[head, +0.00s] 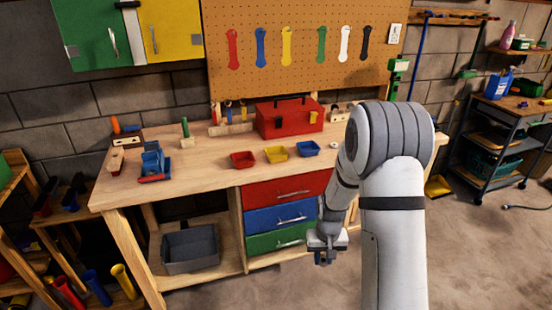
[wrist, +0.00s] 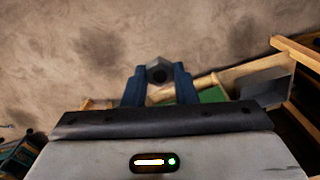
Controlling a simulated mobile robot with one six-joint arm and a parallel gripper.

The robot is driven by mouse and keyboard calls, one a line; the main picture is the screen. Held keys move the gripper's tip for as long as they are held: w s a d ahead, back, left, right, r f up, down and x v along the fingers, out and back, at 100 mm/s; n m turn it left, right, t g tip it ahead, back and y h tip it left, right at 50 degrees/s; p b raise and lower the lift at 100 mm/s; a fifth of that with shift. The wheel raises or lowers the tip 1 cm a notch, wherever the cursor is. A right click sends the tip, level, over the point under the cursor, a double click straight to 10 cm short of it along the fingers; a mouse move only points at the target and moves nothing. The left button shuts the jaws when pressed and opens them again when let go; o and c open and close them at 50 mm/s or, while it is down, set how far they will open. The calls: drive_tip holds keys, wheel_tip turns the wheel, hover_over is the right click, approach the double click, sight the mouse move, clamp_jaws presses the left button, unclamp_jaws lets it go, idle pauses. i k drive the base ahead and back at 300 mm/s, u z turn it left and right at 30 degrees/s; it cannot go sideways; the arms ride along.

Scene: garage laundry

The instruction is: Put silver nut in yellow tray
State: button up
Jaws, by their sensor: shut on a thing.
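The yellow tray (head: 276,154) sits on the workbench top between a red tray (head: 243,160) and a blue tray (head: 308,149). My gripper (head: 325,259) is in front of the workbench, below the level of its top, near the green drawer. In the wrist view, its blue fingers (wrist: 158,82) are shut on the silver nut (wrist: 157,65), a grey hexagonal piece with a dark hole. The nut is held at the fingertips above the floor. I cannot make it out in the head view.
The wooden workbench (head: 205,178) has red, blue and green drawers (head: 276,242) near my gripper. A red toolbox (head: 290,118) stands behind the trays. A blue vise (head: 152,164) is at the left. Open floor lies in front.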

sight(277, 158)
drive_tip(key=z, duration=0.05)
drive_tip(key=i, duration=0.9)
